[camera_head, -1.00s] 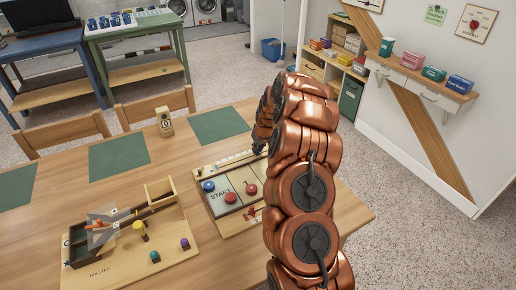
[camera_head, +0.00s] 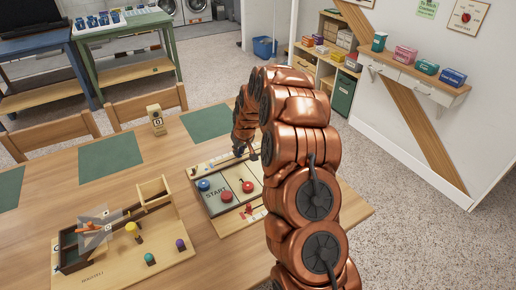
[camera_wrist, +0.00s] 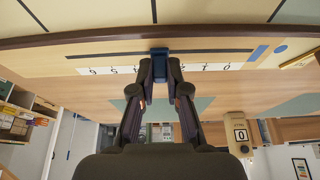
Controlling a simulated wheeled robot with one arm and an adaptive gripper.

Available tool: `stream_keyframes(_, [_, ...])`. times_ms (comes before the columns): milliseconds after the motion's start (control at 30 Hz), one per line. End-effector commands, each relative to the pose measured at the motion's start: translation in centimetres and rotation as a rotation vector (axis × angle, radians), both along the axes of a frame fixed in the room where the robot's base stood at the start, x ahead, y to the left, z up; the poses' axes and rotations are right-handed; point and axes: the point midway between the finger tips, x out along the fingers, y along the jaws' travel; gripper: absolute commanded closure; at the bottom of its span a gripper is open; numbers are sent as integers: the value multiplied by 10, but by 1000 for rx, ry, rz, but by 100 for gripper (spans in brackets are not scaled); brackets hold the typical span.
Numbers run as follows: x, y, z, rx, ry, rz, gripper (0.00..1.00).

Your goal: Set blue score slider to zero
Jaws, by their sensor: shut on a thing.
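In the wrist view the strip is upside down, with 0 at the right and higher numbers at the left. The slider stands around the middle, left of the 2, and covers part of the strip. My gripper (camera_wrist: 159,76) is shut on the slider. In the head view my gripper (camera_head: 243,153) is at the board's far edge, and my arm hides the board's right part.
A wooden tray game (camera_head: 120,250) lies to the left on the table. A small numbered block (camera_head: 156,120) stands beyond the board. Green mats (camera_head: 206,122) lie flat nearby.

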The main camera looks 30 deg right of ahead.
Motion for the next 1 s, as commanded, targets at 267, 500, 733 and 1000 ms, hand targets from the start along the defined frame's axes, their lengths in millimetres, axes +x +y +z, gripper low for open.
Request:
stream_keyframes(267, [1,64,-3,-3,-1,9,100])
stream_keyframes(500, [1,90,-1,0,0,3,100])
stream_keyframes(733, [1,96,0,1,1,5,100])
stream_keyframes(1000, [1,98,-1,1,2,8,78])
